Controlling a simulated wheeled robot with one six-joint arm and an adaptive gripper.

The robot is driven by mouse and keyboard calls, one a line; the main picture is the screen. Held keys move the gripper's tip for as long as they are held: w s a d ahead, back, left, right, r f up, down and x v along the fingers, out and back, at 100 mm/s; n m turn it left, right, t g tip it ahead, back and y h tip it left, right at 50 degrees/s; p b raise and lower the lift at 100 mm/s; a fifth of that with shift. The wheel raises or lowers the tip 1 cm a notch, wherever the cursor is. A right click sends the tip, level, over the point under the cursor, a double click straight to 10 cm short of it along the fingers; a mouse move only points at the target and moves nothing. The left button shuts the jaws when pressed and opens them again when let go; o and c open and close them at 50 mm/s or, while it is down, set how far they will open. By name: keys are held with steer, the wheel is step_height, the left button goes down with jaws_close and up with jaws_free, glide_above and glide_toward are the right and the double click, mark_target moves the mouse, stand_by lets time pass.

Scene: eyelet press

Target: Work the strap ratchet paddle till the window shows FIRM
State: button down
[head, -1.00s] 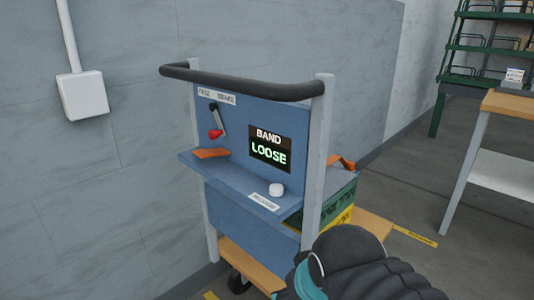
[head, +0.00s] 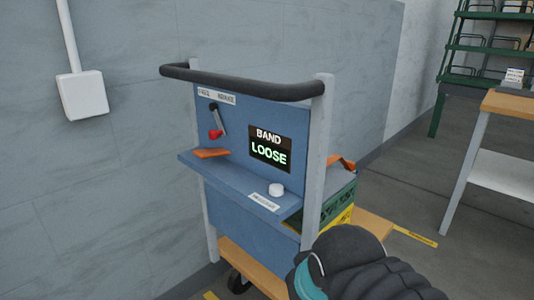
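The display window (head: 270,148) on the blue panel reads BAND LOOSE in lit letters. A lever with a red knob (head: 215,134), which looks like the ratchet paddle, hangs down on the panel left of the window. An orange strap piece (head: 211,153) lies on the shelf under the lever. More orange strap (head: 343,163) shows behind the right post. My arm shows at the bottom right, with a dark ribbed sleeve and a teal band, well apart from the lever. My gripper's fingers are not in view.
The blue cart shelf (head: 235,186) carries a white round knob (head: 276,190). A black handlebar (head: 245,82) crosses above the panel. Green and yellow crates (head: 340,205) stand behind. A wooden-topped table (head: 508,105) is at right; a grey wall is at left.

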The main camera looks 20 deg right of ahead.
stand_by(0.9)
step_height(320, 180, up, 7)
steer(key=p, duration=0.7)
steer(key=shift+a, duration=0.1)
